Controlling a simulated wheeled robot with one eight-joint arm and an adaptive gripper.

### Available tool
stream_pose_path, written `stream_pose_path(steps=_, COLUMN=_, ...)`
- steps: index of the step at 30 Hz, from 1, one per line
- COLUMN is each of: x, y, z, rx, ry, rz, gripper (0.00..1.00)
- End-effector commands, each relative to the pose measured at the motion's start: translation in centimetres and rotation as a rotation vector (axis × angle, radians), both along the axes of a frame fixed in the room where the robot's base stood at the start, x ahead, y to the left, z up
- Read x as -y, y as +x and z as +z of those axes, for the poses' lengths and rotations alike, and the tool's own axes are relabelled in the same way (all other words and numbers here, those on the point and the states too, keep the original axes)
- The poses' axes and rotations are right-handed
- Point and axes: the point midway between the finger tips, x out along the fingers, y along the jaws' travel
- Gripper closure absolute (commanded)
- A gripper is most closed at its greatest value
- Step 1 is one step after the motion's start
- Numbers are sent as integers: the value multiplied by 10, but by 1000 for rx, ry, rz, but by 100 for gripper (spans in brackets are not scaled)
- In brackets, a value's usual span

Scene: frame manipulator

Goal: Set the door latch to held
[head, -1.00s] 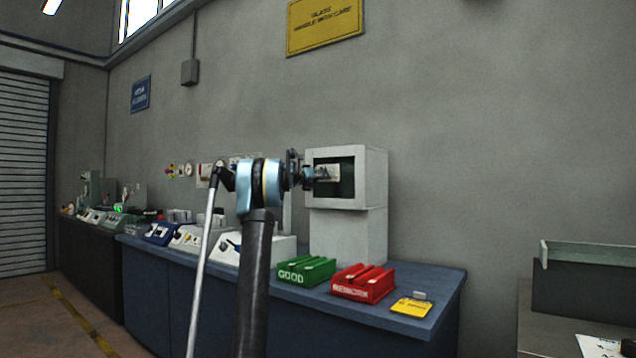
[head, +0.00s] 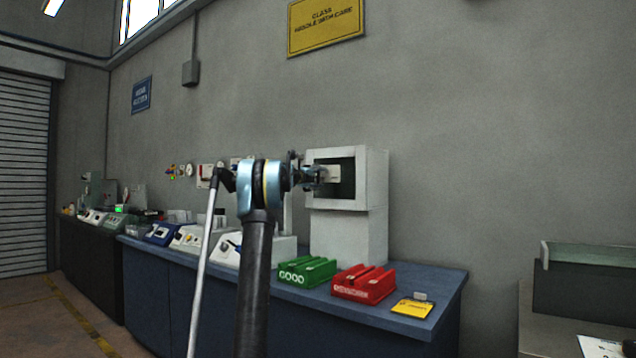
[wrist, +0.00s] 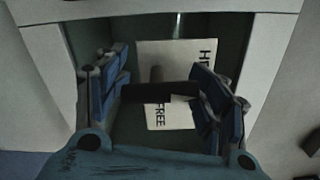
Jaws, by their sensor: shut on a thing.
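The door latch has a white plate (wrist: 178,62) inside the recess of a pale grey box (head: 348,250). In the wrist view the plate reads "FREE" near its lower end, and an "H" starts a partly hidden word near its upper end. A dark bar-shaped handle (wrist: 160,92) lies across the plate, between the two words. My gripper (wrist: 160,95) has its blue-padded fingers at either end of this bar and is shut on it. In the head view my gripper (head: 316,175) reaches into the box's opening, beside the small pale plate (head: 332,174).
The recess walls stand close around my fingers. Below, the blue bench (head: 400,318) carries a green GOOD tray (head: 306,272), a red tray (head: 363,285) and a yellow card (head: 412,307). Several white instruments line the bench to the left.

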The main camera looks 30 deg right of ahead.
Motion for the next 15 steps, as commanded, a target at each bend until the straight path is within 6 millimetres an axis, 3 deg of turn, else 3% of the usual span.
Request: stream_pose_path(steps=15, x=-2, y=3, z=-2, rx=-89, ry=-36, rz=4, gripper=60)
